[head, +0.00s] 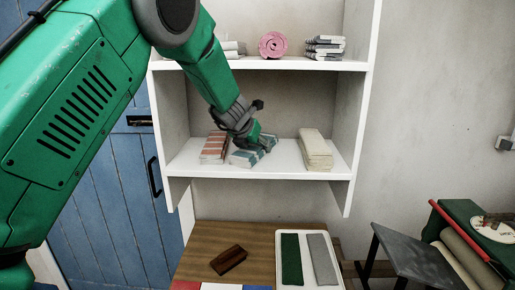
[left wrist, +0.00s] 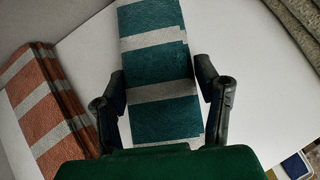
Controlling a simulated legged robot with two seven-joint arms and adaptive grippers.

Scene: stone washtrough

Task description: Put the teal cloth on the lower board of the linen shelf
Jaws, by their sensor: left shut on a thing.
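The teal cloth (head: 243,158), folded with grey-white stripes, is at the lower board (head: 285,172) of the white linen shelf, between an orange-striped cloth and a cream cloth. I cannot tell for sure whether its underside rests on the board. My left gripper (head: 258,143) reaches down onto it from above and is shut on it. In the left wrist view the teal cloth (left wrist: 158,72) lies between the two fingers (left wrist: 165,108), its near end hidden by my gripper's body. My right gripper is not in view.
The orange-striped cloth (head: 214,147) is close left; the cream cloth (head: 316,150) stands right, with bare board between. The upper board (head: 290,64) holds a pink roll (head: 273,45) and folded grey cloths (head: 325,46). Below, a wooden table (head: 240,237) carries a brush-like brown block (head: 229,260) and white tray (head: 309,234).

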